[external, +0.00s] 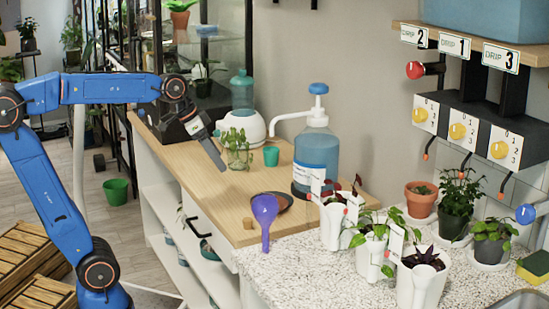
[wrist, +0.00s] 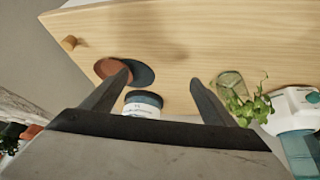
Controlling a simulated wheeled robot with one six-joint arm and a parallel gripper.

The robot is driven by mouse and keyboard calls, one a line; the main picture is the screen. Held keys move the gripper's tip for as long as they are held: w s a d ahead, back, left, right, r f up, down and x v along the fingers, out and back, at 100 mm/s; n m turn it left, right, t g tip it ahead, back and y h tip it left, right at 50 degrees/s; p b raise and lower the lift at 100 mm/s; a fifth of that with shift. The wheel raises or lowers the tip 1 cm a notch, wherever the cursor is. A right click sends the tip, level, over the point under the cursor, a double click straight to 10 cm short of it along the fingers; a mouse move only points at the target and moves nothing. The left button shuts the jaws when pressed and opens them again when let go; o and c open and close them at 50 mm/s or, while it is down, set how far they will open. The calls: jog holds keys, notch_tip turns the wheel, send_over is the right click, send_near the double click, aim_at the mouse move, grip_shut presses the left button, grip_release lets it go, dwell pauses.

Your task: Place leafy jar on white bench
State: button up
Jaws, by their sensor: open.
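The leafy jar (external: 238,158) is clear glass with green sprigs and stands on the light wooden top (external: 215,200) of a white shelf unit (external: 160,185). In the wrist view the jar (wrist: 229,82) is just right of the right finger, outside the jaws. My gripper (external: 222,166) is open and empty, pointing down close to the jar's left side in the external view. I cannot tell which surface is the white bench; a speckled white counter (external: 300,263) adjoins the wooden top.
A teal cup (external: 271,156) and a blue pump bottle (external: 316,160) stand right of the jar. A white-based teal bottle (external: 242,122) is behind it. A purple scoop (external: 265,215), dark saucer (external: 285,198) and cork (external: 248,223) are nearer. Potted plants (external: 371,246) crowd the counter's right; its front left is clear.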

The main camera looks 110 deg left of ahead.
jog(key=s+d+f+m+h, duration=0.1)
jog(key=d+f+m, duration=0.15)
jog(key=d, duration=0.65)
jog(key=s+d+f+m+h, duration=0.1)
jog(key=d+f, duration=0.3)
jog(key=d, duration=0.4)
jog(key=s+d+f+m, duration=0.1)
jog(key=s+d+f, duration=0.2)
jog(key=d, duration=0.2)
jog(key=s+d+f+m+h, duration=0.1)
jog(key=s+d+f, duration=0.3)
jog(key=d, duration=0.1)
jog(key=shift+s+d+m, duration=0.3)
jog(key=shift+d+m, duration=0.05)
jog(key=shift+d, duration=0.05)
